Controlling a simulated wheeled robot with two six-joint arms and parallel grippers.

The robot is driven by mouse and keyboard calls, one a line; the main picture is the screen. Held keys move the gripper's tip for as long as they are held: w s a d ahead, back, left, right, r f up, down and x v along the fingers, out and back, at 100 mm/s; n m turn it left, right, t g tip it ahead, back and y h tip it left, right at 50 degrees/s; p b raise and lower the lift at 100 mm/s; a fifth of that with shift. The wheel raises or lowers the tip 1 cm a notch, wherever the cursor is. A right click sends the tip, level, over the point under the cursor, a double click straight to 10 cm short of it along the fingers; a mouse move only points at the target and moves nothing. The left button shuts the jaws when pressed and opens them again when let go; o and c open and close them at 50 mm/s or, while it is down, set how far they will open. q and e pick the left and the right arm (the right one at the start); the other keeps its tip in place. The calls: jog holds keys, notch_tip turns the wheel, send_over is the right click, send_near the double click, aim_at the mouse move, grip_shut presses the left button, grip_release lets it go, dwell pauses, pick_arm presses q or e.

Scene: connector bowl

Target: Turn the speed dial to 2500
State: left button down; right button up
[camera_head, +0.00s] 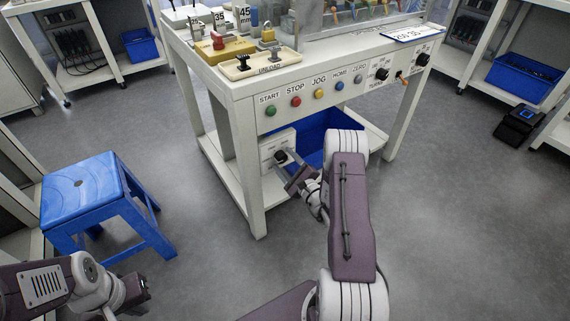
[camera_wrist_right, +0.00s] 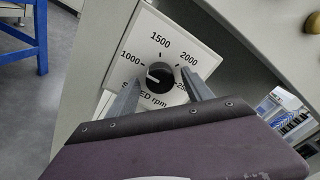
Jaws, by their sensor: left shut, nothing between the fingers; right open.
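The speed dial (camera_wrist_right: 160,75) is a round black knob on a white plate marked 1000, 1500 and 2000, with a partly hidden 25.. label at the right. Its white pointer mark is on the left side, near the 1000 side. In the head view the dial (camera_head: 281,157) sits on the low white box under the bench. My right gripper (camera_head: 291,173) is open at the dial, one finger either side of the knob in the wrist view (camera_wrist_right: 161,83); contact cannot be told. My left gripper (camera_head: 136,291) is shut and empty at lower left, away from the bench.
The bench front above carries START, STOP, JOG, HOME and ZERO buttons (camera_head: 296,101) and two black knobs (camera_head: 382,74). A blue bin (camera_head: 322,137) stands on the lower shelf beside the dial. A blue stool (camera_head: 82,187) is at left. The floor between is clear.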

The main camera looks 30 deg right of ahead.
grip_shut()
